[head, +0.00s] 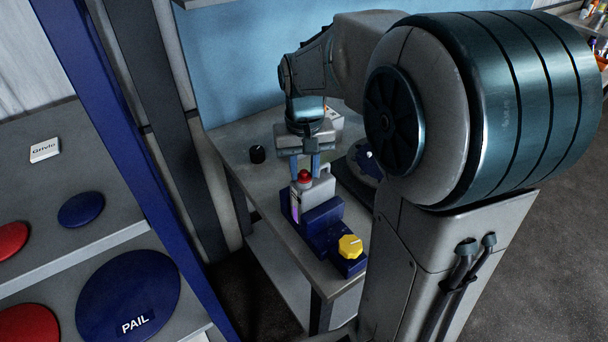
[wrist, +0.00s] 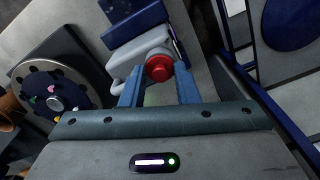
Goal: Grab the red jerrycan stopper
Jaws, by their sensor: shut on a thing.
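The red jerrycan stopper (head: 304,177) sits at the top of the pale grey jerrycan (head: 322,187), which stands upright in a dark blue holder (head: 322,215) on the table. My gripper (head: 305,168) points down from above, with its blue fingers on either side of the stopper. In the wrist view the red stopper (wrist: 159,68) is between the two fingertips, and my gripper (wrist: 159,80) is shut on it. The jerrycan's handle (wrist: 125,65) shows to the left there. The stopper's underside is hidden.
A yellow knob (head: 350,246) on a blue block is at the table's front. A dark round disc (wrist: 60,102) with holes lies beside the jerrycan. A shelf with a blue PAIL lid (head: 128,290) is left.

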